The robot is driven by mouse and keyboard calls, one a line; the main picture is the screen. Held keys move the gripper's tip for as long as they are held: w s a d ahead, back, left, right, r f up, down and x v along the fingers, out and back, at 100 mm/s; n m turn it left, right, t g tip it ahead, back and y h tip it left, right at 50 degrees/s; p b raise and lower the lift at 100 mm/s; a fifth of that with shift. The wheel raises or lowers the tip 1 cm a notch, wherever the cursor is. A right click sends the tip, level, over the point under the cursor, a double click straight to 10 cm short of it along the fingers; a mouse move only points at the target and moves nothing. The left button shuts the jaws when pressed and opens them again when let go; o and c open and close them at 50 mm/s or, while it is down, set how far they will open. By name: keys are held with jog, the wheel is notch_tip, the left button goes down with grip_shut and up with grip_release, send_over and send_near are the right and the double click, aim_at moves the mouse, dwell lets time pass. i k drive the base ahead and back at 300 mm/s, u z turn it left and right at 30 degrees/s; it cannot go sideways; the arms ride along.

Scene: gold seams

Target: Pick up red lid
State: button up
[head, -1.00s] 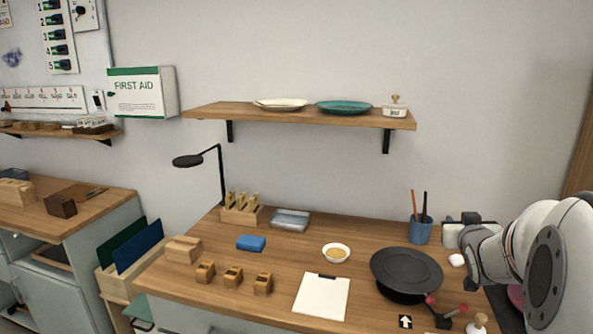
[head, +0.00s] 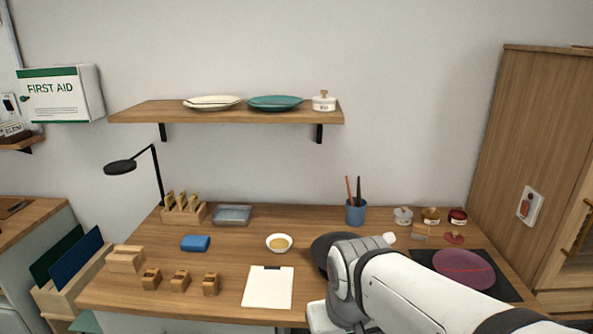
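A small flat red piece (head: 453,238), which looks like the red lid, lies on the table at the back right in the head view. It is just in front of a small jar with red in it (head: 457,216). Its fine shape is too small to make out. My arm reaches in from the lower right and bends down at the front of the table, well left of the red piece. My gripper's fingers do not show; they are out of the frame or hidden by the arm.
Two more small jars, one white (head: 403,215) and one gold (head: 431,215), stand left of the red one. A purple-red disc (head: 463,269) lies on a black mat (head: 505,287). A blue pen cup (head: 355,212) stands behind. My arm partly hides a dark round plate (head: 327,249).

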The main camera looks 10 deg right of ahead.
aim_at(453, 236)
jog(key=z, duration=1.3)
jog(key=i, duration=0.1)
jog(key=z, duration=0.25)
jog(key=k, duration=1.15)
jog(key=z, duration=0.55)
jog(key=i, duration=1.3)
jog(key=u, duration=0.7)
jog(key=i, duration=0.5)
jog(key=u, duration=0.2)
jog(key=k, duration=0.65)
jog(key=u, duration=0.05)
